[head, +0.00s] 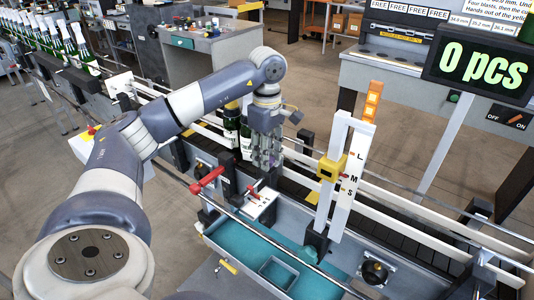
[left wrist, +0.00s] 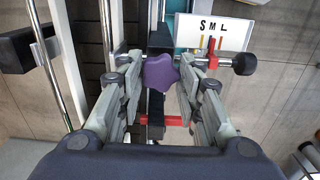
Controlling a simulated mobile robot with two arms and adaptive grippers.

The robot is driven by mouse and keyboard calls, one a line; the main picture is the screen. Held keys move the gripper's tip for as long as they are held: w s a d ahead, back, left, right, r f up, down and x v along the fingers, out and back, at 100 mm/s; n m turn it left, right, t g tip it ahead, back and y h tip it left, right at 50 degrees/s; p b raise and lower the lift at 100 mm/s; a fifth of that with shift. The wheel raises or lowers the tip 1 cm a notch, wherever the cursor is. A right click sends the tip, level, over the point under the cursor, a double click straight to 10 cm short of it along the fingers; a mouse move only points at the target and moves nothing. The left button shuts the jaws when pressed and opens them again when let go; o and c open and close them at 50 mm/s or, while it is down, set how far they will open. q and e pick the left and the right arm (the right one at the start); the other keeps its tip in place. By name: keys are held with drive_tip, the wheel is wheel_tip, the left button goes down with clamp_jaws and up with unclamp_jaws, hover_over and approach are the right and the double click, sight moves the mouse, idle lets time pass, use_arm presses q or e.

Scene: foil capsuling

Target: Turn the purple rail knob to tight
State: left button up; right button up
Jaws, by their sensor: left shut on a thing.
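The purple rail knob (left wrist: 161,74) is star-shaped and sits between the fingers of my left gripper (left wrist: 158,72) in the left wrist view. The fingers are closed in on it from both sides. In the head view my left gripper (head: 266,160) points down over the conveyor rail, and its fingers mostly hide the knob. A white card marked S M L (left wrist: 212,33) with a red pointer stands just beyond the knob in the left wrist view. My right gripper is in neither view.
Dark bottles (head: 231,125) stand on the conveyor close behind my gripper. A red handle (head: 207,181) lies to its left. A white post marked L M S (head: 348,175) with a yellow clamp (head: 329,168) rises to its right. A teal-lined tray (head: 235,240) lies in front.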

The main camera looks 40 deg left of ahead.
use_arm(q)
drive_tip(key=o, duration=1.1)
drive_tip(key=shift+c, duration=0.2)
drive_tip(key=shift+r, duration=0.1)
wheel_tip(320, 180, up, 12)
idle(0.4)
